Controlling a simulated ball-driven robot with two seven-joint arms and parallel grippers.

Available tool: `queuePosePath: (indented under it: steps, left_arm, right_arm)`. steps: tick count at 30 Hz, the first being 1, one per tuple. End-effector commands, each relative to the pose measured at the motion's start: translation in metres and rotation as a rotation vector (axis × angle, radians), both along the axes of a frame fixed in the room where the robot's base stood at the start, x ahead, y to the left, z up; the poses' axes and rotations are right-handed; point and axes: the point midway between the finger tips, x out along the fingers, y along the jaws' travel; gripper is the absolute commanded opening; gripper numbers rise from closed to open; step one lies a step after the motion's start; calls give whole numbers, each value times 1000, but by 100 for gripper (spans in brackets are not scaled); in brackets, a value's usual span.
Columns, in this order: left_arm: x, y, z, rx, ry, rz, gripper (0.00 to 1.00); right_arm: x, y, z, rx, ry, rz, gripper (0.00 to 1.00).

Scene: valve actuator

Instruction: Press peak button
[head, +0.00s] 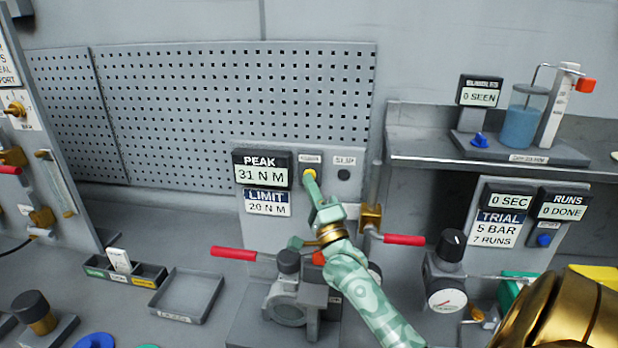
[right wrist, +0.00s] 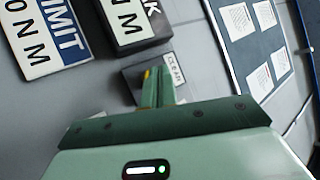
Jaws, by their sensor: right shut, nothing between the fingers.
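The peak display (head: 262,171) reads PEAK 31 N M, above a LIMIT 20 N M plate (head: 265,203). To its right is a small yellow button (head: 309,173) under a small label. My right gripper (head: 310,180) is shut and empty, its tips at the button and partly covering it. In the right wrist view the closed fingers (right wrist: 158,92) overlap the dark button block, with a bit of yellow (right wrist: 147,74) beside the tips. Whether the tips touch or press the button, I cannot tell. My left gripper is not in view.
A dark round spot (head: 343,174) under a SLIP label sits right of the button. Red-handled levers (head: 234,254) (head: 404,240) flank my forearm below. A valve body (head: 288,300) stands under it. An empty tray (head: 187,296) lies left. A shelf (head: 440,152) juts out at right.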

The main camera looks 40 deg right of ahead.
Motion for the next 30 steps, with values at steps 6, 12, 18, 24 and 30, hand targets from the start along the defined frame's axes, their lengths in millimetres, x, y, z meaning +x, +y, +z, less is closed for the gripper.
queuePosePath:
  steps: [6, 12, 18, 24, 30]
  left_arm:
    - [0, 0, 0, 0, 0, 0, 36]
    - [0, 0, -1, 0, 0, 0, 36]
    - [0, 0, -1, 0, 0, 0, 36]
    - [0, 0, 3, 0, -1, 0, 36]
    - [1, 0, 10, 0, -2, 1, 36]
  right_arm:
    - [2, -2, 0, 0, -1, 0, 0]
    - [3, -4, 0, 0, -1, 0, 0]
    - [3, -4, 0, 0, -1, -1, 0]
    - [0, -1, 1, 1, -1, 0, 0]
    - [-7, 7, 1, 0, 1, 0, 0]
